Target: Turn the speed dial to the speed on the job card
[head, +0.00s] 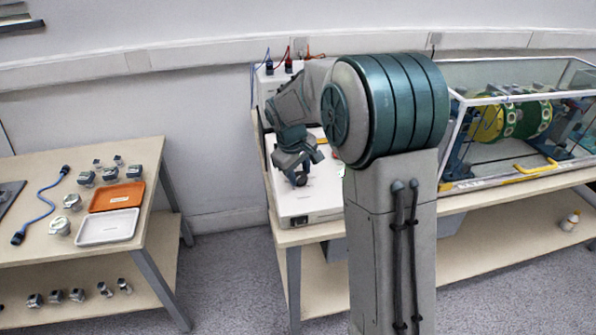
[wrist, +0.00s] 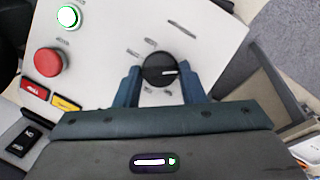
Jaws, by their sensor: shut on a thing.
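The speed dial (wrist: 158,69) is a round black knob with a white pointer line, on a light control panel (wrist: 205,30). In the wrist view its pointer points to the right. Small marks ring the dial but are too blurred to read. My gripper (wrist: 160,82) is shut on the dial, with one blue-grey finger on each side of it. In the head view my gripper (head: 300,172) is over the white control box (head: 310,205) on the bench, and the dial shows only as a dark spot under it. I cannot make out a job card.
The panel also has a red mushroom button (wrist: 48,61), a lit green-white button (wrist: 68,17), red and yellow labels and a black rocker switch (wrist: 22,141). A glass-walled rig (head: 520,120) stands right of my arm. A side table with an orange tray (head: 117,197) and white tray (head: 108,228) is at left.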

